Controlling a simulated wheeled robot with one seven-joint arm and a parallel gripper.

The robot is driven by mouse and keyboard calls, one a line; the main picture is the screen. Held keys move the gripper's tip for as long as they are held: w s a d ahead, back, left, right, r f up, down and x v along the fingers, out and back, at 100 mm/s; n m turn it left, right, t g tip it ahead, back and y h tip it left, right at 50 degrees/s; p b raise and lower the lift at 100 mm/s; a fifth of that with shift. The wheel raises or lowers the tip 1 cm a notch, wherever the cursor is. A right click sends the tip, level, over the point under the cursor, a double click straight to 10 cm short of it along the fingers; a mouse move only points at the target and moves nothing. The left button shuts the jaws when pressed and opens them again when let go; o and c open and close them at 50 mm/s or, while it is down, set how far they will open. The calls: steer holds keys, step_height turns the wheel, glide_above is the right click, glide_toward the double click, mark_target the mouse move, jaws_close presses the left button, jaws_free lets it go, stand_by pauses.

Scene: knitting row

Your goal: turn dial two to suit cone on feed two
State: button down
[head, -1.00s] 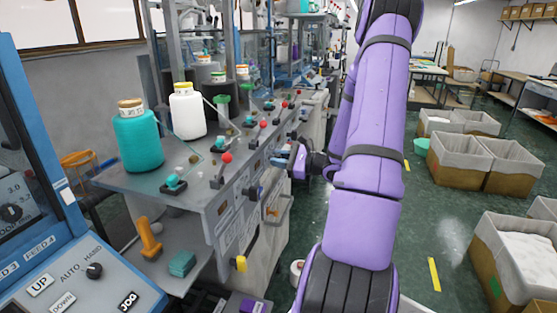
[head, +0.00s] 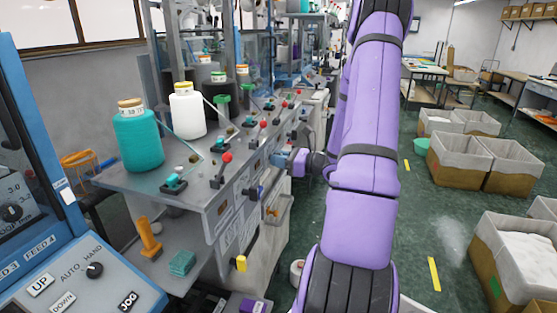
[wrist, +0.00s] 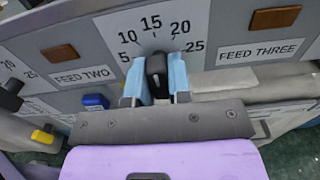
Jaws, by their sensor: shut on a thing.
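In the wrist view, the light-blue fingers of my gripper (wrist: 157,88) are shut on a black dial knob (wrist: 157,68). The knob stands upright under a scale of 5, 10, 15, 20, 25 and points near 15. The FEED TWO label (wrist: 83,75) is left of this dial and the FEED THREE label (wrist: 262,51) is right of it. Another black knob (wrist: 9,95) is at the left edge, its scale partly cut off. In the head view, my gripper (head: 288,160) is at the machine front. A teal cone (head: 138,142) and a white cone (head: 187,113) stand on the shelf.
Red-tipped levers (head: 227,158) stand along the shelf edge. A blue button (wrist: 95,101) and a yellow part (wrist: 43,136) are near the dial. A control panel (head: 75,270) is at near left. Fabric bins (head: 478,160) stand right; the green aisle between is open.

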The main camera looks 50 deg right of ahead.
steer(key=c, duration=1.1)
jaws_free()
steer(key=shift+o, duration=0.2)
steer(key=shift+s, duration=0.15)
steer(key=v, duration=1)
steer(key=shift+s+d, duration=0.2)
steer(key=shift+s, duration=0.05)
